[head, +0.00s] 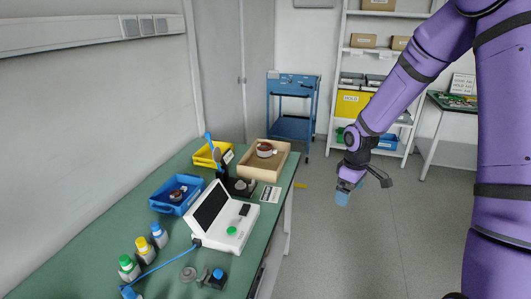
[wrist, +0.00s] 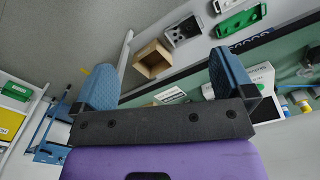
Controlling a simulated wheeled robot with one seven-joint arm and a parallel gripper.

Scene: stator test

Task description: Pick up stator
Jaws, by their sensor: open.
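Several parts that could be the stator show in the head view. A round dark-red and white part (head: 265,149) sits in the tan open box (head: 283,161) at the far end of the bench. A dark part with reddish-brown colour (head: 177,194) lies in the blue bin (head: 163,208). My gripper (head: 343,195) hangs in the air right of the bench, apart from all of these. In the wrist view my gripper (wrist: 165,75) has its two blue fingers wide apart with nothing between them. A tan box (wrist: 152,60) shows beyond them, its contents unclear.
The green bench (head: 95,245) carries a white tester with a dark screen (head: 222,210), a yellow bin (head: 204,160) and several capped bottles (head: 158,236). A blue trolley (head: 291,82) and shelving stand behind. The floor around my gripper is clear.

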